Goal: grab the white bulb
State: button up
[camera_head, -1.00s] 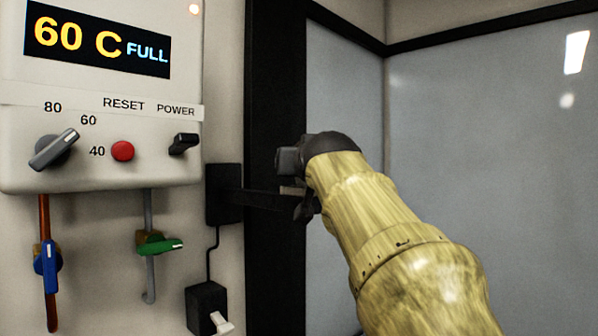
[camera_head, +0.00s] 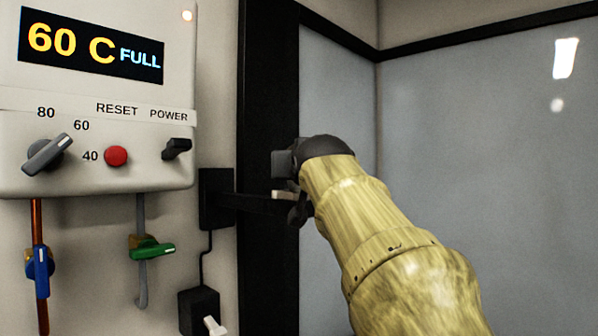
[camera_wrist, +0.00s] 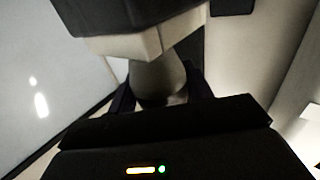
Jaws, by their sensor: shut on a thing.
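The white bulb (camera_wrist: 158,80) shows in the wrist view as a pale rounded shape between my fingers, under a dark block with a pale lower edge. My gripper (camera_wrist: 160,98) is shut on it, with a dark finger on each side. In the head view my gripper (camera_head: 288,192) is at the black wall bracket, seen from behind, and a small pale piece shows between its dark parts. My wrist hides most of the bulb there.
A black wall bracket (camera_head: 240,203) reaches right from the wall. A black box (camera_head: 202,308) with a white switch sits lower. Grey panels stand at right.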

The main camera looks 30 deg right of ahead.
jog(key=shift+r+p, duration=1.1)
jog(key=shift+r, duration=3.9)
jog(key=shift+w+f, duration=0.1)
jog(key=shift+w, duration=0.05)
